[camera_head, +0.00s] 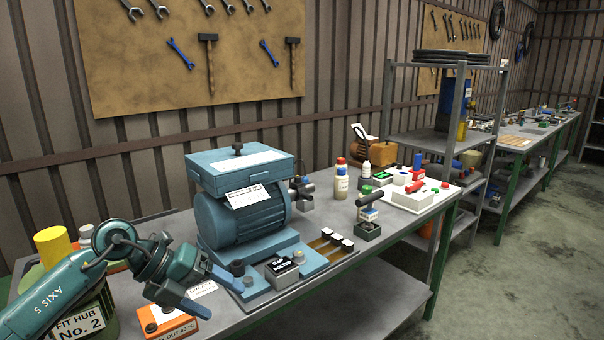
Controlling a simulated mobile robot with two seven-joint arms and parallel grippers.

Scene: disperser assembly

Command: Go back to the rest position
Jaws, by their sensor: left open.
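My left gripper (226,298) is at the end of my teal arm, which comes in from the lower left. Its two blue fingers are spread apart with nothing between them. They are just left of the base of a large teal motor unit (236,215) on the workbench (300,312). From this view I cannot tell whether a finger touches anything. My right gripper is not in view.
An orange-and-white box (182,327) is close below my left gripper. A green container labelled No. 2 (98,318) and a yellow cylinder (53,246) stand beside my arm. Bottles (341,184) and a white control box (416,196) stand farther right. The floor (530,260) at right is clear.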

